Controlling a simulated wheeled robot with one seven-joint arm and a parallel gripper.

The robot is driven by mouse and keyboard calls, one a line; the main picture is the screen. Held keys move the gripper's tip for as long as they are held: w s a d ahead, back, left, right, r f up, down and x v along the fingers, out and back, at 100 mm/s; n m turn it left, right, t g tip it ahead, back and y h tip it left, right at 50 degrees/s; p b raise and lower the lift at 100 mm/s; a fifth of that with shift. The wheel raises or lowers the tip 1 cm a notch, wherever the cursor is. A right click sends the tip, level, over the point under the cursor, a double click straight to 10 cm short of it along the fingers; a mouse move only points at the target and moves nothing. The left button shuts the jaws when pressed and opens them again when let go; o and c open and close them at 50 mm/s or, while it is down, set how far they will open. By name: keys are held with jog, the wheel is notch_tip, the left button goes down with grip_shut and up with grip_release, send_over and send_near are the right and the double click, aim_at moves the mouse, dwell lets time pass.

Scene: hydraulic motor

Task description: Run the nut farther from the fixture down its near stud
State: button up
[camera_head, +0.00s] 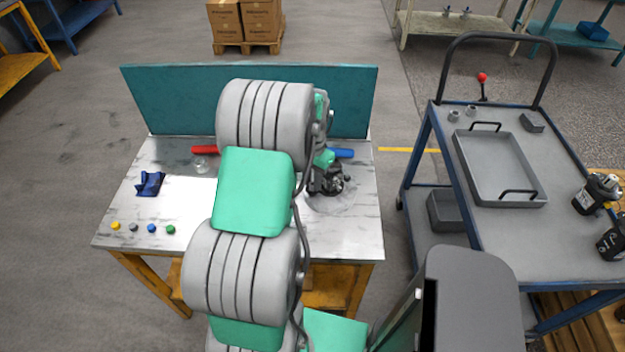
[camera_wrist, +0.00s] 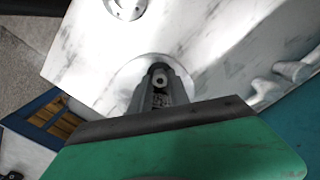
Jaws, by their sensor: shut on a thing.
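In the wrist view my gripper (camera_wrist: 160,78) points down at the bench, its dark fingers close together. Between them is a small round grey part with a dark centre (camera_wrist: 159,82), which looks like the nut; the fingers hide most of it. A pale round disc (camera_wrist: 128,78) lies on the bench beneath the fingertips.
A metal round part (camera_wrist: 125,8) shows in the wrist view. The cart (camera_head: 500,235) at right holds a grey tray (camera_head: 470,190).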

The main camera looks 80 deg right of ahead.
grip_shut()
jog(key=m, duration=0.5)
jog(key=shift+f+b, duration=0.1)
jog(key=shift+b, duration=0.2)
jog(key=shift+m, duration=0.3)
jog(key=m, duration=0.4)
jog(key=shift+m, duration=0.3)
jog(key=o, duration=0.6)
grip_release()
jog(key=shift+c, duration=0.2)
